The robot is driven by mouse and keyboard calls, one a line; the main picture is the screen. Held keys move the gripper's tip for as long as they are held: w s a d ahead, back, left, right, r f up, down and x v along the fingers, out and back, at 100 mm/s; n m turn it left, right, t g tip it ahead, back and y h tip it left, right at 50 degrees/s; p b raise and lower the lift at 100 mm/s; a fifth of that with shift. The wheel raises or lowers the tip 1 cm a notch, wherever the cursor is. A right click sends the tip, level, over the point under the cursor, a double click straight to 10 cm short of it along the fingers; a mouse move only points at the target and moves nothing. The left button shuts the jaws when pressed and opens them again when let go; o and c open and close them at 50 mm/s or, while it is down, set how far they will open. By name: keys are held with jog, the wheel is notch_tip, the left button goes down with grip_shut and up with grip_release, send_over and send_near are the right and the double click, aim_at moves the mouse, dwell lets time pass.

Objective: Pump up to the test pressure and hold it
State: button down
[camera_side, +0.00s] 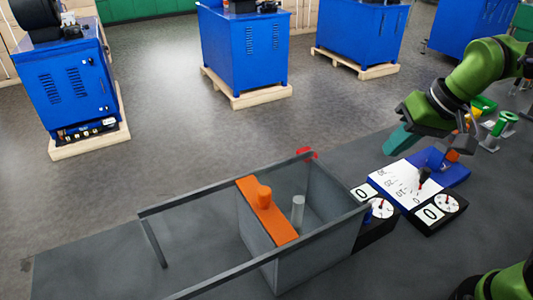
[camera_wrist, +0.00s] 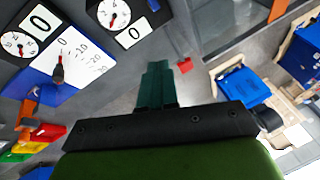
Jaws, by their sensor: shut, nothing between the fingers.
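My gripper (camera_side: 398,142) is shut and empty, in the air above the far side of the bench near the scale board. Its teal fingers (camera_wrist: 156,85) are together in the wrist view. A blue board (camera_side: 455,173) bears a white scale (camera_side: 395,182) marked 0 to -30, with a dark lever or knob (camera_side: 424,174) standing near its 0 end; the scale also shows in the wrist view (camera_wrist: 80,58). Two gauges, a left one (camera_side: 381,208) and a right one (camera_side: 447,203), have red needles and displays reading 0. My gripper touches none of these.
A grey open-topped tank (camera_side: 325,250) with an orange crossbar (camera_side: 266,215) and a grey post (camera_side: 298,211) stands left of the gauges. A red part (camera_side: 307,153) sits at its far rim. Blue machines (camera_side: 245,50) stand on pallets behind. Colored bins (camera_wrist: 45,135) are beside the board.

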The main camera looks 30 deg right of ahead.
jog(key=w+a+f+m+g+h, duration=0.1)
jog(key=w+a+m+g, duration=0.1)
jog(key=w+m, duration=0.3)
jog(key=w+a+f+m+g+h, duration=0.2)
jog(key=w+a+m, duration=0.2)
jog(key=w, duration=1)
jog(key=shift+w+a+f+m, duration=0.15)
jog(key=shift+w+a+m, duration=0.05)
jog(key=shift+m, duration=0.5)
jog(key=shift+w+d+f, duration=0.1)
jog(key=shift+d+f, duration=0.1)
jog(key=shift+f, duration=1.6)
jog(key=shift+w+d+f, duration=0.1)
jog(key=shift+d+f, duration=0.05)
jog(key=shift+f, duration=1.6)
